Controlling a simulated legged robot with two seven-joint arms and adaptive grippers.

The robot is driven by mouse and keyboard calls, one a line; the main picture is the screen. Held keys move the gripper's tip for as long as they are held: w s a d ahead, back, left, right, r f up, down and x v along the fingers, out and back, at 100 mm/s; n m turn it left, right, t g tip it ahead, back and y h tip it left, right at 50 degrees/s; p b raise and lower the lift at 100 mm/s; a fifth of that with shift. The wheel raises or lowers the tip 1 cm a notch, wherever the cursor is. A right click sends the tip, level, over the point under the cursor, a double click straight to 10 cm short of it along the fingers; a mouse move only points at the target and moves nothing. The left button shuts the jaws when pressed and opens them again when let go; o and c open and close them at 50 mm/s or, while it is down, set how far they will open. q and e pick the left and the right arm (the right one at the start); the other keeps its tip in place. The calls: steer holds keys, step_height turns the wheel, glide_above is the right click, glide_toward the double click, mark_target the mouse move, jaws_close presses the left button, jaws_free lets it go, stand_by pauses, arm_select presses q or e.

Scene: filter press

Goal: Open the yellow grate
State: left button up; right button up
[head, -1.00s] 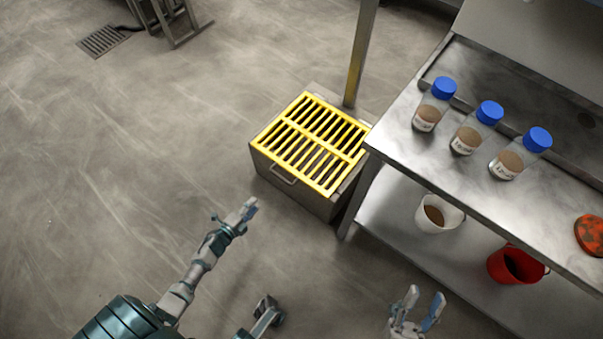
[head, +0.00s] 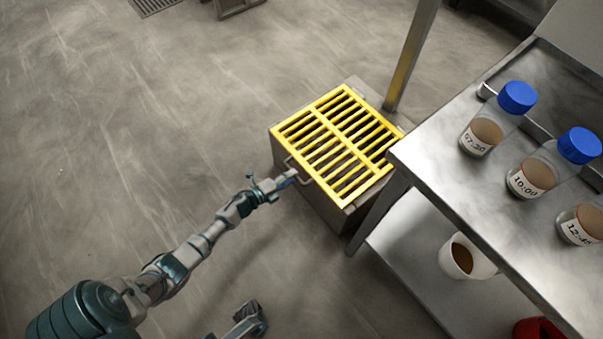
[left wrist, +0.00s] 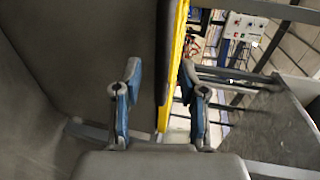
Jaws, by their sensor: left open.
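The yellow grate (head: 338,142) lies flat and closed on top of a grey metal box (head: 322,205) in the head view.
A steel bench (head: 440,170) stands right of the box, with jars with blue lids (head: 497,118) on top and a white bucket (head: 475,262) and a red bucket (head: 538,329) below. A metal post (head: 410,60) rises behind the box. The floor at left is clear.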

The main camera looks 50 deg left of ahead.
arm_select(q)
steer(key=shift+f+b+x, duration=0.25)
steer(key=shift+b+x, duration=0.05)
steer(key=shift+x, duration=0.75)
steer(key=shift+w+a+r, duration=0.1)
steer(key=shift+w+r, duration=0.05)
steer(key=shift+w, duration=0.2)
jaws_close()
